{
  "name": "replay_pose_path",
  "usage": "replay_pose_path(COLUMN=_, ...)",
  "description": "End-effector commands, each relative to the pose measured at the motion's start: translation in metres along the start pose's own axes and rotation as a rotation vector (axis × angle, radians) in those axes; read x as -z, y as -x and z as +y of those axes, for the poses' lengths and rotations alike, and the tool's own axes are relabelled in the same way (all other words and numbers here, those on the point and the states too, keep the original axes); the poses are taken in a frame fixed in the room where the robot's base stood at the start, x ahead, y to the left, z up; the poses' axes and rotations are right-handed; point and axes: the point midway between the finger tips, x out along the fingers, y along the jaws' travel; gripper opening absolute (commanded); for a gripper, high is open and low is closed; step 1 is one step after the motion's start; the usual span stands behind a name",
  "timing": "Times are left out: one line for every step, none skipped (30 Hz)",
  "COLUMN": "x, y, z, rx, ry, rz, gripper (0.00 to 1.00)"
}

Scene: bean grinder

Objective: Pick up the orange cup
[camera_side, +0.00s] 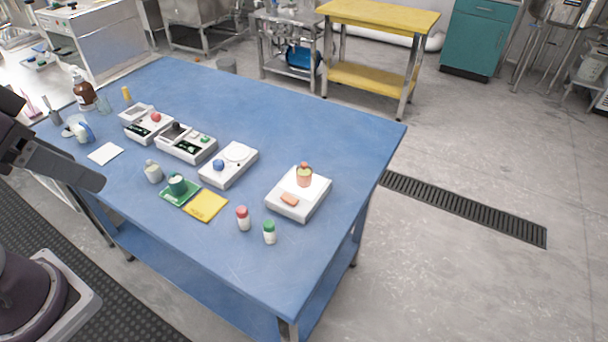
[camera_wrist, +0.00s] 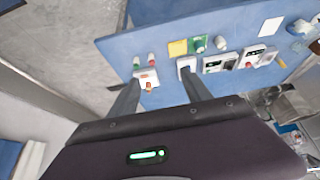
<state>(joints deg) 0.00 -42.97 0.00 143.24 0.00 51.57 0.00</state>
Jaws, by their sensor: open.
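The orange cup (camera_side: 304,177) stands on a white box-shaped device (camera_side: 285,206) at the right part of the blue table. Its top looks greenish with a small red-orange piece above. A flat orange-brown piece (camera_side: 289,200) lies on the same device, in front of the cup. In the wrist view the cup (camera_wrist: 149,87) is small and far off. My gripper (camera_wrist: 160,77) is open and empty, with its two dark fingers spread in the wrist view. It is well away from the cup and touches nothing.
Red-capped (camera_side: 243,218) and green-capped (camera_side: 269,232) jars stand in front of the cup's device. A white device with a blue ball (camera_side: 218,165) is to its left. Yellow (camera_side: 205,205) and green (camera_side: 181,194) pads lie nearer. The table's right side is clear.

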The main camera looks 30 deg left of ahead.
Motion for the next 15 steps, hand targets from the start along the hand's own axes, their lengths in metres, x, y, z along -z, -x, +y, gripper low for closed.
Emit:
replay_pose_path(x=0.000, y=0.000, z=0.000, rx=0.000, ry=0.000, rz=0.000, gripper=0.57)
replay_pose_path(x=0.000, y=0.000, z=0.000, rx=0.000, ry=0.000, rz=0.000, gripper=0.57)
replay_pose_path(x=0.000, y=0.000, z=0.000, rx=0.000, ry=0.000, rz=0.000, gripper=0.57)
replay_pose_path(x=0.000, y=0.000, z=0.000, rx=0.000, ry=0.000, rz=0.000, gripper=0.57)
replay_pose_path(x=0.000, y=0.000, z=0.000, rx=0.000, ry=0.000, rz=0.000, gripper=0.57)
replay_pose_path(x=0.000, y=0.000, z=0.000, rx=0.000, ry=0.000, rz=0.000, gripper=0.58)
replay_pose_path(x=0.000, y=0.000, z=0.000, rx=0.000, ry=0.000, rz=0.000, gripper=0.58)
replay_pose_path(x=0.000, y=0.000, z=0.000, rx=0.000, ry=0.000, rz=0.000, gripper=0.58)
replay_pose_path(x=0.000, y=0.000, z=0.000, rx=0.000, ry=0.000, rz=0.000, gripper=0.58)
replay_pose_path(x=0.000, y=0.000, z=0.000, rx=0.000, ry=0.000, rz=0.000, gripper=0.58)
replay_pose_path(x=0.000, y=0.000, z=0.000, rx=0.000, ry=0.000, rz=0.000, gripper=0.58)
replay_pose_path(x=0.000, y=0.000, z=0.000, rx=0.000, ry=0.000, rz=0.000, gripper=0.58)
replay_pose_path(x=0.002, y=-0.001, z=0.000, rx=0.001, ry=-0.001, rz=0.001, gripper=0.58)
replay_pose_path(x=0.005, y=-0.002, z=-0.001, rx=0.004, ry=-0.004, rz=0.004, gripper=0.58)
replay_pose_path(x=0.015, y=-0.007, z=-0.002, rx=0.010, ry=-0.011, rz=0.012, gripper=0.58)
